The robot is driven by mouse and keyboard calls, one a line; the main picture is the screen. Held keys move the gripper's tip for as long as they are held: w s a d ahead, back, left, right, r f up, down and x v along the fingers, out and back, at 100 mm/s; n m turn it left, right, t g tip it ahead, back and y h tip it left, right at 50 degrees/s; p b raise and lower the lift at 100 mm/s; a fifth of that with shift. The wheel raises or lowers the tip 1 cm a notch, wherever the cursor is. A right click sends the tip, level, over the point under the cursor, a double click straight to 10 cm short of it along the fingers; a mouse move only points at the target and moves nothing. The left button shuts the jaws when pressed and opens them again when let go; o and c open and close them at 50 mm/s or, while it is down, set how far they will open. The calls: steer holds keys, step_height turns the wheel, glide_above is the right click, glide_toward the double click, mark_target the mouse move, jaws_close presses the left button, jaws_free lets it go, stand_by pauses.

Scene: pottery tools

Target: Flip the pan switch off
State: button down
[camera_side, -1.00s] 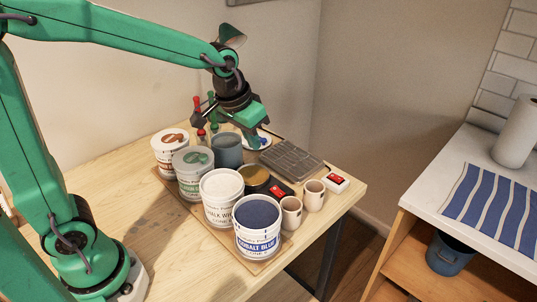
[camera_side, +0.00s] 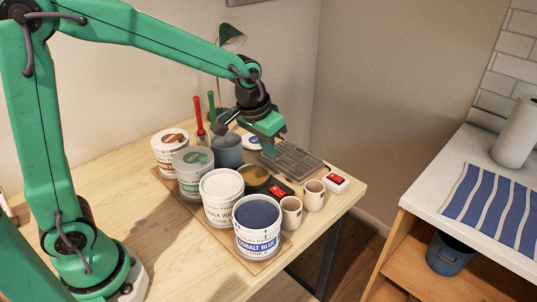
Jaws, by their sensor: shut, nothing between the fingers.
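A dark round pan (camera_side: 254,176) with ochre contents sits among the pots on the table. Beside it on the right is a small black box with a red switch (camera_side: 278,190); whether the switch is on or off is too small to tell. A second, white box with a red switch (camera_side: 336,180) lies further right, near the table's edge. My gripper (camera_side: 269,151) is shut and empty, pointing down above the near left part of the grey compartment tray (camera_side: 309,163). It is behind the pan and black box in this view, apart from both.
Several labelled tubs stand in front, including a white one (camera_side: 221,190) and a cobalt blue one (camera_side: 257,213). Two beige cups (camera_side: 291,212) stand right of them. A blue-grey pot (camera_side: 228,151) and red and green-handled tools stand behind.

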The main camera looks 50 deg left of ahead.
glide_above(280, 192)
steer(key=s+a, duration=0.1)
step_height(280, 192, down, 12)
steer(key=shift+s+a+r, duration=0.1)
steer(key=shift+a+r, duration=0.05)
steer(key=shift+r, duration=0.1)
steer(key=shift+a+f, duration=0.1)
steer(key=shift+f, duration=0.85)
steer(key=shift+a+f, duration=0.1)
steer(key=shift+f, duration=0.1)
steer(key=shift+d+r, duration=0.15)
steer(key=shift+d, duration=0.65)
steer(key=shift+r, duration=0.1)
